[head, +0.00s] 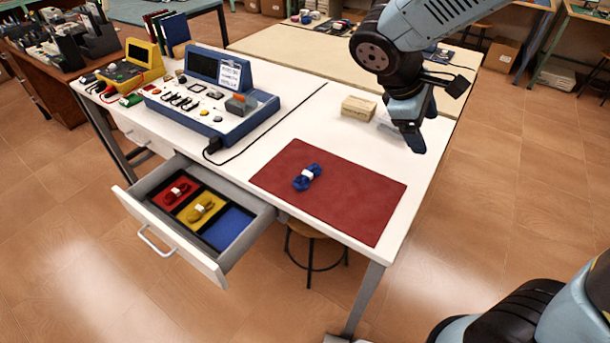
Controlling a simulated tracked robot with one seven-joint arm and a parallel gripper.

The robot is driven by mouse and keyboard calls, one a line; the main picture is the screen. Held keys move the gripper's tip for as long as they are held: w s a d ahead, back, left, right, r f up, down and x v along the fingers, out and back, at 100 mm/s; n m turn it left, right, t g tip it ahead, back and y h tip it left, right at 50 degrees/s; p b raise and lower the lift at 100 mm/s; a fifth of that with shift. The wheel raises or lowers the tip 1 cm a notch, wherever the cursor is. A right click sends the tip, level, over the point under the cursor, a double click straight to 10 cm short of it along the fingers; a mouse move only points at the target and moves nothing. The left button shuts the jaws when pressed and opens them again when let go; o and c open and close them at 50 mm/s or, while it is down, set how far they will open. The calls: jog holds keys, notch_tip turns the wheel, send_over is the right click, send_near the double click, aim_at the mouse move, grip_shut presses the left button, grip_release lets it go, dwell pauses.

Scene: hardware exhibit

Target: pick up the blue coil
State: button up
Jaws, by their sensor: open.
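The blue coil (307,177), bound with a white band, lies on the dark red mat (345,200) on the white table. It sits left of the mat's middle. My gripper (416,148) hangs from the arm above the table's right side, up and to the right of the coil and well apart from it. Its fingers point down and hold nothing that I can see. The gap between them is hard to make out from this angle.
An open drawer (258,228) at the front left has red, yellow and blue compartments; a red coil (177,191) and a yellow coil (200,208) lie in theirs. A blue console (205,100) stands at the table's left. A small tan box (358,108) sits behind the mat. A stool (305,231) is underneath.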

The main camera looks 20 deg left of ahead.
jog(key=s+a+f+n+t+h, duration=0.15)
jog(key=a+f+n, duration=0.25)
jog(key=a, duration=0.4)
jog(key=s+a+f+n+t, duration=0.1)
jog(key=a+f+n+t, duration=0.2)
jog(key=a+f+n, duration=0.35)
jog(key=n+t+y, duration=0.4)
jog(key=n+t, duration=0.1)
jog(key=n, duration=0.2)
send_near(302, 179)
jog(key=w+f, duration=0.2)
jog(key=shift+w+d+f+h, duration=0.15)
jog(key=shift+w+f+h, duration=0.1)
jog(key=shift+w, duration=0.1)
jog(key=shift+w+r+x, duration=0.1)
jog(key=shift+r+x, duration=0.1)
jog(key=shift+x, duration=0.75)
jog(key=shift+w+r+x, duration=0.1)
jog(key=shift+r+x, duration=0.05)
jog(key=shift+x, duration=0.8)
jog(key=shift+r+x, duration=0.2)
jog(key=shift+x, duration=0.75)
jog(key=shift+d, duration=0.1)
jog(key=shift+c, duration=0.4)
jog(key=c, duration=1)
jog(key=shift+o, duration=0.2)
jog(key=shift+r, duration=0.1)
